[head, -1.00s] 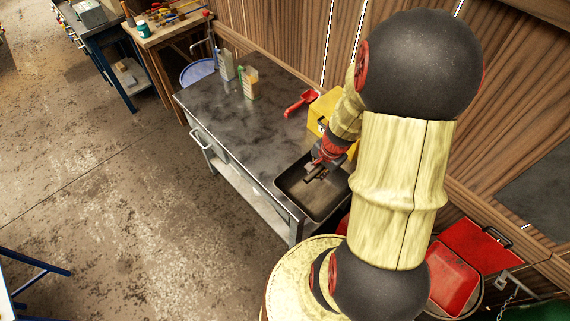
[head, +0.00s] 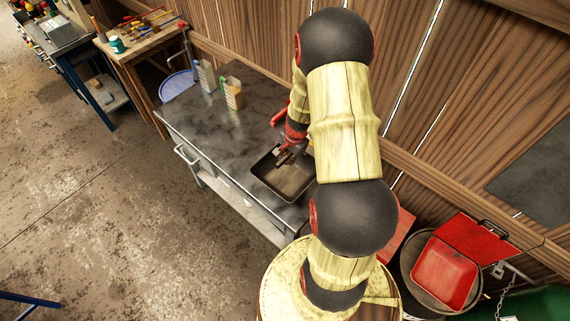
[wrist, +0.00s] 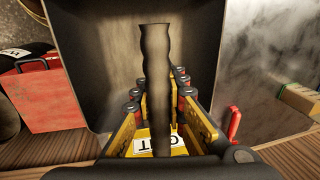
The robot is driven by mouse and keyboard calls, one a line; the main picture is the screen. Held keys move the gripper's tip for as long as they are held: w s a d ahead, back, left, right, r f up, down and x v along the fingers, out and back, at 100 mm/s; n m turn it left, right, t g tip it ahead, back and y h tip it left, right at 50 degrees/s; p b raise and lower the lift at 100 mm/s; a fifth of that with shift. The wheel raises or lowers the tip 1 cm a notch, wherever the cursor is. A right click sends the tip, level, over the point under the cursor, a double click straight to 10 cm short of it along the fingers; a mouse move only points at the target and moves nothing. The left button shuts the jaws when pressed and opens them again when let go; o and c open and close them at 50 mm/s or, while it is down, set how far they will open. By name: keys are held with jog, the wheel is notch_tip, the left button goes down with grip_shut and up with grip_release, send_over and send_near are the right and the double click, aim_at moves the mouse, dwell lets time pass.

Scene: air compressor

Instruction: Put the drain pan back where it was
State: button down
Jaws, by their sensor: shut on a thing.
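The drain pan (head: 291,181) is a dark, shallow rectangular tray at the right end of the grey metal table (head: 215,130). My gripper (head: 287,155) is at the pan's far side. In the wrist view, the yellow fingers of my gripper (wrist: 158,110) are closed around a dark upright bar (wrist: 155,60), which looks like part of the pan. The pan's grey inside (wrist: 95,50) fills the upper middle of that view. I cannot tell whether the pan rests on the table or is slightly above it.
Two small boxes (head: 232,93) stand at the table's far end. A red item (head: 281,113) lies near the wall, partly behind my arm. An open red box (head: 445,273) sits on a drum at right.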

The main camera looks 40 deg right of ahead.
aim_at(287, 167)
jog(key=shift+w+d+f, duration=0.2)
jog(key=shift+w+f, duration=0.25)
jog(key=shift+f, duration=0.1)
jog(key=shift+w+d+f, duration=0.15)
jog(key=shift+w+f, duration=0.3)
jog(key=shift+f, duration=0.1)
jog(key=shift+w+f, duration=0.1)
jog(key=shift+f, duration=1.5)
jog(key=shift+f+b, duration=0.1)
jog(key=shift+b, duration=0.25)
jog(key=c, duration=1.8)
grip_release()
